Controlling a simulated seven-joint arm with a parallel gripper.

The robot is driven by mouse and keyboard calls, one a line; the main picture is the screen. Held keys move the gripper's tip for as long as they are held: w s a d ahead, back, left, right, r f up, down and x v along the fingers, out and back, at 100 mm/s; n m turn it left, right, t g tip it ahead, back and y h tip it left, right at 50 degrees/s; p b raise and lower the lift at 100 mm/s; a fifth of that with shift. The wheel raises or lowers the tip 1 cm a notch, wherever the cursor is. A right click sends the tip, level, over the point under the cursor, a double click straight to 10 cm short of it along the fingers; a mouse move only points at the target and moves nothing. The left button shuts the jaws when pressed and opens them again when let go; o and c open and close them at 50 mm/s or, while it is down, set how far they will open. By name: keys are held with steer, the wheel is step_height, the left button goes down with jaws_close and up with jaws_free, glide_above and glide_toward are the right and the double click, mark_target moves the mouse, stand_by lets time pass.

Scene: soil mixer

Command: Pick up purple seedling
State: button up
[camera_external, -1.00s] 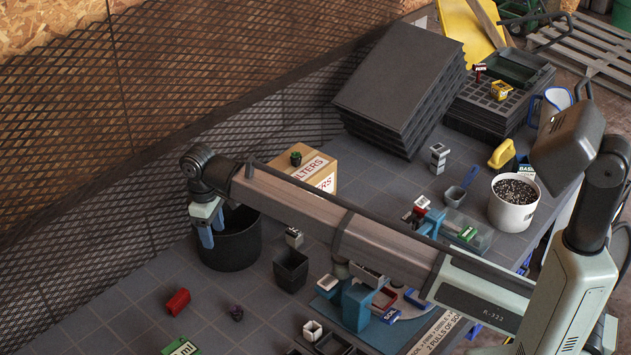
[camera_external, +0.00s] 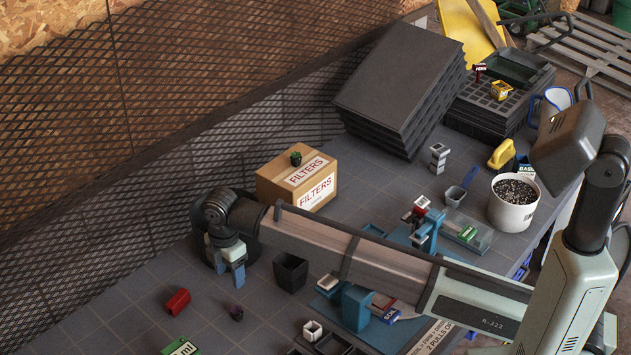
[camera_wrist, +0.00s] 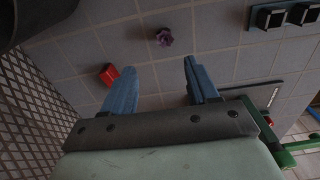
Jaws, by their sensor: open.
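The purple seedling (camera_external: 237,313) is a small dark plant standing on the tiled table, to the right of a red block. In the wrist view the purple seedling (camera_wrist: 164,37) shows its leaves beyond the fingertips, between them from side to side. My gripper (camera_external: 231,279) has blue fingers pointing down and is above the table, behind the seedling in the external view. In the wrist view my gripper (camera_wrist: 158,66) is open and empty, with clear space between its fingers. It is apart from the seedling.
The red block (camera_external: 178,302) lies left of the seedling. A black square pot (camera_external: 291,271) stands to the right of my gripper. A large black bucket (camera_external: 249,231) is behind it. A green packet (camera_external: 181,347) lies at the front edge. Bare tiles surround the seedling.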

mark_target(240, 303)
steer(key=shift+n, duration=0.3)
step_height(240, 303, down, 9)
steer(key=shift+r, duration=0.2)
steer(key=shift+s+d+f, duration=0.15)
steer(key=shift+d+f, duration=0.05)
steer(key=shift+f, duration=1.1)
steer(key=shift+s+d+f, duration=0.1)
steer(key=shift+d+f, duration=0.05)
steer(key=shift+f, duration=1.15)
steer(key=shift+c, duration=0.2)
jaws_close()
